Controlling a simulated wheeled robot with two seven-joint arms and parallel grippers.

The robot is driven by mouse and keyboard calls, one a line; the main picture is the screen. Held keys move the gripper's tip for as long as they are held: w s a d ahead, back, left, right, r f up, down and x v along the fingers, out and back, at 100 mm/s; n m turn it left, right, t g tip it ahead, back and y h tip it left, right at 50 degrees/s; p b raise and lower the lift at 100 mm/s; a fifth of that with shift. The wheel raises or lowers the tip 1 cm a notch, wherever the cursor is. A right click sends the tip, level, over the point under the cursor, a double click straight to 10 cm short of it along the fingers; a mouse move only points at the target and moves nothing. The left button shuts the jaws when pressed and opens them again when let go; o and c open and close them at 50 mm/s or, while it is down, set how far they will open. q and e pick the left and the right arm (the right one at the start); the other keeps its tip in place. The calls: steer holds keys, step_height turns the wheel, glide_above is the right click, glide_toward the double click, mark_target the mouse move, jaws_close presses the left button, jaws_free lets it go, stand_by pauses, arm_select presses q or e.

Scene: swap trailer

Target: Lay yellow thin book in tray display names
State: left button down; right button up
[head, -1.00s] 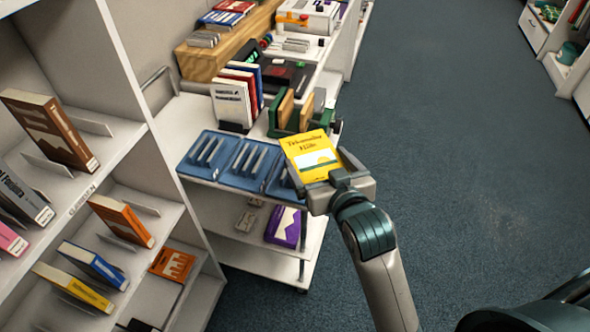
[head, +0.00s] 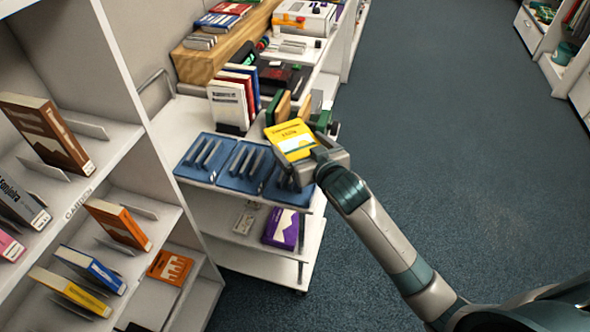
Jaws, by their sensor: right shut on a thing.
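My right gripper (head: 312,163) is shut on the yellow thin book (head: 291,137). It holds the book tilted, cover facing me, above the right end of the blue tray display (head: 239,180) on the white trolley. The tray has three ribbed sections side by side. The left and middle sections show no book, and the right one is partly hidden by my gripper and the book. Whether the book touches the tray I cannot tell. My left gripper is not in view.
Upright books (head: 232,104) stand behind the tray, with a green holder (head: 278,108) beside them, partly hidden. A purple book (head: 281,228) lies on the trolley's lower shelf. A white bookcase (head: 125,75) stands close on the left. The carpet (head: 455,120) on the right is clear.

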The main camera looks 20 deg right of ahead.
step_height(320, 180, down, 4)
steer(key=shift+f+p, duration=0.25)
steer(key=shift+p, duration=0.15)
steer(key=shift+f, duration=0.65)
steer(key=shift+f, duration=0.1)
steer(key=shift+f+p, duration=0.3)
steer(key=shift+f, duration=1.7)
steer(key=o, duration=0.9)
steer(key=shift+f, duration=0.1)
steer(key=shift+s, duration=0.1)
